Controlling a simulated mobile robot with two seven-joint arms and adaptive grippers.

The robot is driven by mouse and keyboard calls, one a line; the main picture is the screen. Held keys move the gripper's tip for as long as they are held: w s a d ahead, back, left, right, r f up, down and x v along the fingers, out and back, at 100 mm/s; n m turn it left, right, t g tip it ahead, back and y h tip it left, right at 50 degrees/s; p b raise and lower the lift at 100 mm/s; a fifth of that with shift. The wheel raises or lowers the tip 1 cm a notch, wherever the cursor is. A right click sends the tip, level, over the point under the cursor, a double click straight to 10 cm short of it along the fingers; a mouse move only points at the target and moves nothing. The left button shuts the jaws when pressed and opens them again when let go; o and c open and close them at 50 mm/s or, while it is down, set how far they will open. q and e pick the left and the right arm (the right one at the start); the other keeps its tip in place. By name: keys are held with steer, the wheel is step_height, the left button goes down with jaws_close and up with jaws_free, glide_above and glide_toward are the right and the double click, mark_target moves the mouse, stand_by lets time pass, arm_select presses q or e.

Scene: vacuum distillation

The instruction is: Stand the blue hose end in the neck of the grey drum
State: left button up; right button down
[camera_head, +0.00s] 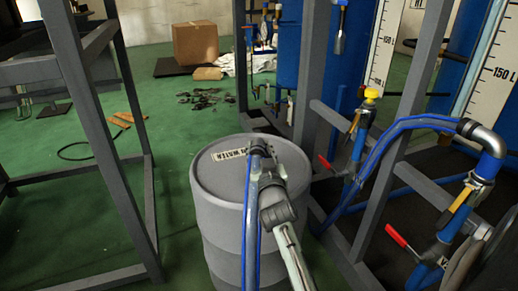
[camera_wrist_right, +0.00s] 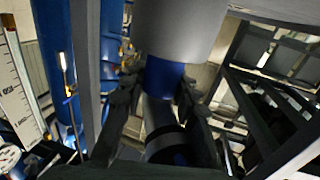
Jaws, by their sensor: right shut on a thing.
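The grey drum (camera_head: 222,182) stands upright on the green floor in the head view, with a white "WATER" label on its lid. My right gripper (camera_head: 268,172) is in front of the lid in that view. In the right wrist view my right gripper (camera_wrist_right: 158,100) is shut on the blue hose end (camera_wrist_right: 163,76), with a finger on each side. The blue hose (camera_head: 250,235) hangs down in front of the drum in the head view. The neck is hidden behind the gripper and hose, so I cannot tell whether the hose end is in it. My left gripper is not in view.
A grey frame with pipes, red-handled valves (camera_head: 397,236) and a yellow-topped valve (camera_head: 371,95) stands close to the drum's right. A grey metal stand (camera_head: 95,110) is at left. Green floor (camera_head: 175,130) is clear between stand and drum. A cardboard box (camera_head: 195,43) stands behind.

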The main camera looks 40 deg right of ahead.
steer(key=shift+f+b, duration=0.4)
steer(key=shift+f, duration=0.15)
steer(key=shift+a+f, duration=0.1)
steer(key=shift+f, duration=0.15)
steer(key=c, duration=1.2)
jaws_free()
steer(key=shift+o, duration=0.5)
steer(key=shift+f, duration=0.1)
